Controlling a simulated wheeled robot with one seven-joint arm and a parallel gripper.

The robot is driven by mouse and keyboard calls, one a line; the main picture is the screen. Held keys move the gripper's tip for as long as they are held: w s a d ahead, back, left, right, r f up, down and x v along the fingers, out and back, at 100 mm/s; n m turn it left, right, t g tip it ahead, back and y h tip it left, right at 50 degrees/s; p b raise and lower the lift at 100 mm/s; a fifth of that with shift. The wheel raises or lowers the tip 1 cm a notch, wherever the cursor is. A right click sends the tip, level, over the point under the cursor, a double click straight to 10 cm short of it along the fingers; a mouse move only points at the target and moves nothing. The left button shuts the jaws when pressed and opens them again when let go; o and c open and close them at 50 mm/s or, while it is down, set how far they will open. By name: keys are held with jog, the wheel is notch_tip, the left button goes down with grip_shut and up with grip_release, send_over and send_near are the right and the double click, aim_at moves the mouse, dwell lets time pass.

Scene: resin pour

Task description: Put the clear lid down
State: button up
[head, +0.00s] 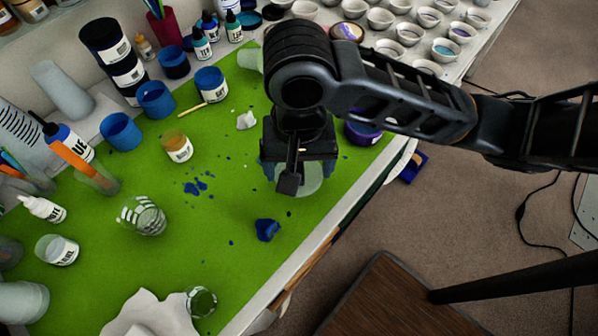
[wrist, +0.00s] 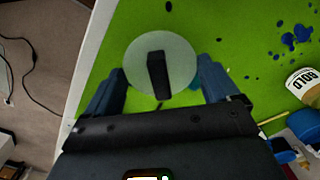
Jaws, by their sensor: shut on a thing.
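The clear lid (head: 313,180) is a round, translucent disc, partly hidden under my gripper in the head view. In the wrist view the lid (wrist: 181,58) lies between my two blue-grey fingers, with a dark upright piece at its middle. My gripper (head: 292,172) points down over the green mat (head: 235,240), near the mat's right edge. It also shows in the wrist view (wrist: 161,82), its fingers shut on the lid from both sides. I cannot tell whether the lid touches the mat.
A crumpled blue piece (head: 267,230) lies just below the gripper. A striped clear cup (head: 143,216) and a gold-labelled jar (head: 177,146) stand to the left. A purple-rimmed jar (head: 362,133) stands close by on the right. Blue spots mark the mat, which has free room at centre.

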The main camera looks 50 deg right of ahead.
aim_at(299, 166)
notch_tip(299, 166, down, 4)
jog(key=shift+r+b, duration=0.15)
jog(key=shift+b, duration=0.85)
jog(key=shift+r, duration=0.1)
jog(key=o, duration=0.8)
jog(key=shift+c, duration=0.2)
notch_tip(299, 166, up, 12)
jog(key=p, duration=0.2)
jog(key=shift+p, duration=0.35)
